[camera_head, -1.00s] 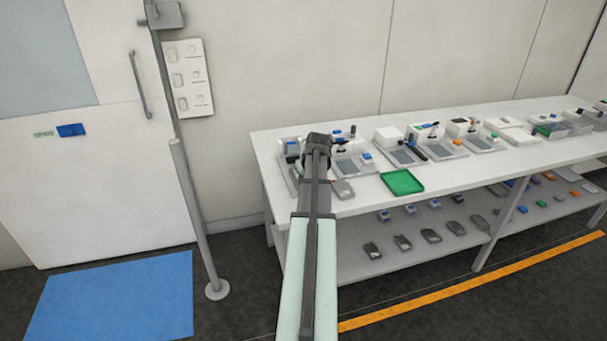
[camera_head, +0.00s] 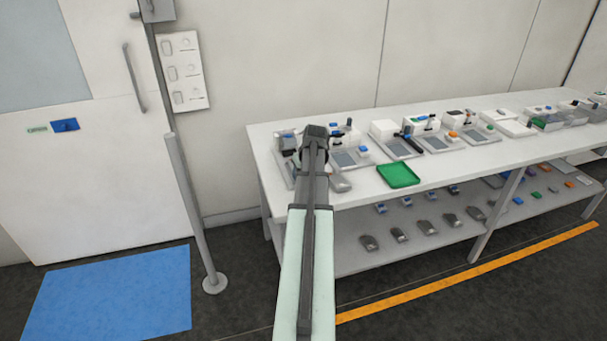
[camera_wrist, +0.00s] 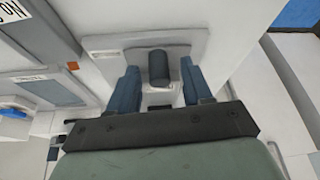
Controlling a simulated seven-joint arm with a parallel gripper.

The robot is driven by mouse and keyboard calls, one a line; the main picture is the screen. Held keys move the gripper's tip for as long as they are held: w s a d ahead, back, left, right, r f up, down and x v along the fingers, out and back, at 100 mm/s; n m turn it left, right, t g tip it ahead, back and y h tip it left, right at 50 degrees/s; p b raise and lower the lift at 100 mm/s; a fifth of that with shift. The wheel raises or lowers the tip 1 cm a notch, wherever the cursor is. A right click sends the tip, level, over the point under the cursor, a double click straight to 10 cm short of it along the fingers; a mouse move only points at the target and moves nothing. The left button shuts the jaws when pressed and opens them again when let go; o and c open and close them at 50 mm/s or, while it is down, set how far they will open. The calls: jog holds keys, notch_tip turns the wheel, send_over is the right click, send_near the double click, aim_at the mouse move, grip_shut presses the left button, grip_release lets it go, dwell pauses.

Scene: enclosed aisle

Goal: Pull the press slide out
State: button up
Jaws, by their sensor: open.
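In the wrist view my gripper (camera_wrist: 161,76) is open, with one blue-grey finger on each side of a dark rounded knob (camera_wrist: 158,67). The knob stands on a pale fixture plate (camera_wrist: 100,45) and looks like the slide's handle. Gaps show between the knob and both fingers; I cannot tell how deep the fingers reach around it. In the head view my arm ends over the left end of the bench, and the wrist hides the fingertips and most of the fixture there. A dark block of a station (camera_head: 286,141) shows just left of the wrist.
The white bench (camera_head: 455,165) carries a row of stations to the right and a green tray (camera_head: 398,175) near its front edge. A grey metal piece (camera_head: 340,183) lies beside my wrist. A lower shelf holds several small parts. A grey post (camera_head: 193,210) stands left.

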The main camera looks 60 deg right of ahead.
jog(key=v, duration=1.3)
jog(key=shift+r, duration=0.1)
